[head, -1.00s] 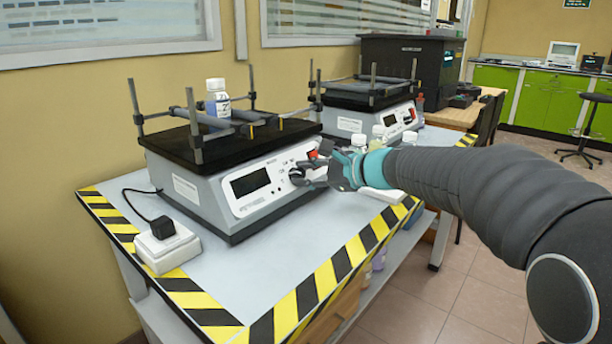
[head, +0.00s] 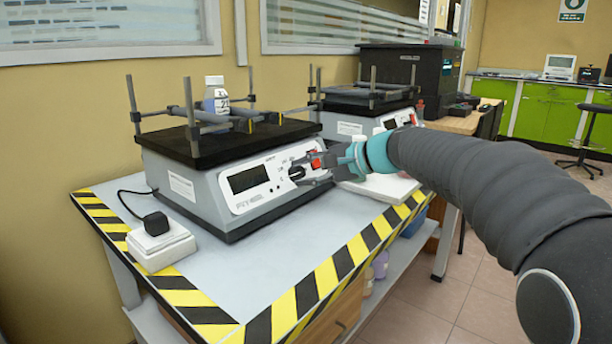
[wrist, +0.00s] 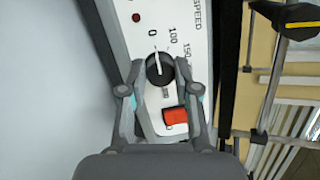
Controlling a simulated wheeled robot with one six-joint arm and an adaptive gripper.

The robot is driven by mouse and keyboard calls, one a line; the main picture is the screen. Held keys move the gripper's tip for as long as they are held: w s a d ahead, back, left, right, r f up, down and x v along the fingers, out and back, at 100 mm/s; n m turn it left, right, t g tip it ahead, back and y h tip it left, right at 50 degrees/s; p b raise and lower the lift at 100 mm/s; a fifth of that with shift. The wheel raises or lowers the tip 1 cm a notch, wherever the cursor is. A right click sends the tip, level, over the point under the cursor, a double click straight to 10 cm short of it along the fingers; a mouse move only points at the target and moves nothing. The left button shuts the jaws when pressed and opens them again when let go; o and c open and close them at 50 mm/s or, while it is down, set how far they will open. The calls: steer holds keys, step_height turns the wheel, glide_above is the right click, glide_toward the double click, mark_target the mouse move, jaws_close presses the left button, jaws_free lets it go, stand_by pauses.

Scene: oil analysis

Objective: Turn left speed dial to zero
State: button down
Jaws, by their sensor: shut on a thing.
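The left shaker (head: 250,180) stands on the table, with a dark display and a black speed dial (head: 296,173) on its front panel. In the wrist view the dial (wrist: 159,70) shows a white pointer line aimed up, close to the printed 0. The 100 and 150 marks lie to its right. My gripper (head: 303,172) is at the panel from the right. In the wrist view its two fingers (wrist: 158,76) are on either side of the dial, shut on it. A red switch (wrist: 175,115) sits between the fingers, below the dial.
A bottle (head: 216,95) stands on the left shaker's platform, among its bars. A second shaker (head: 372,110) stands behind to the right. A white power adapter (head: 160,243) lies at the left on the striped-edge table (head: 262,262). The table front is clear.

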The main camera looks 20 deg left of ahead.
stand_by(0.5)
steer(key=c, duration=0.8)
jaws_free()
steer(key=shift+c, duration=0.2)
steer(key=v, duration=1.2)
